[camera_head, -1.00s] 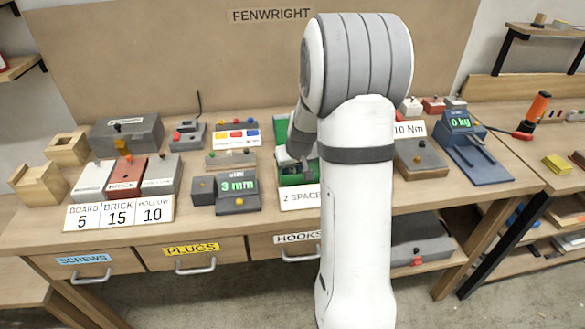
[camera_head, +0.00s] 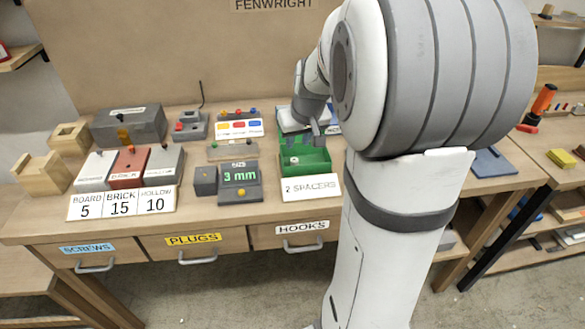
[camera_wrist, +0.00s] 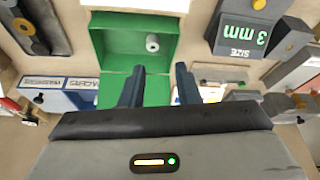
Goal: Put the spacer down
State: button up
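A small pale spacer (camera_wrist: 152,42) lies in the green bin (camera_wrist: 108,44) in the wrist view. In the head view the green bin (camera_head: 318,168) stands behind the "2 SPACERS" label (camera_head: 311,187), and a small pale spot in it looks like the same spacer (camera_head: 294,160). My gripper (camera_wrist: 158,75) is open, its two dark fingers well apart with nothing visible between them. In the head view my gripper (camera_head: 316,133) is over the back part of the bin, apart from the spacer.
A grey gauge (camera_head: 240,177) reading 3 mm stands left of the bin. Brick, board and hollow blocks (camera_head: 128,168) stand farther left. A tray with coloured labels (camera_head: 239,128) is behind the gauge. My arm hides the bench right of the bin.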

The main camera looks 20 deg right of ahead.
jog(key=s+a+g, duration=0.1)
jog(key=s+a, duration=0.5)
jog(key=s, duration=0.4)
jog(key=s+a, duration=0.6)
jog(key=s, duration=0.4)
jog(key=shift+s+a+r+n+g, duration=0.3)
jog(key=shift+s+a+n+g, duration=0.05)
jog(key=shift+a+n+g, duration=0.05)
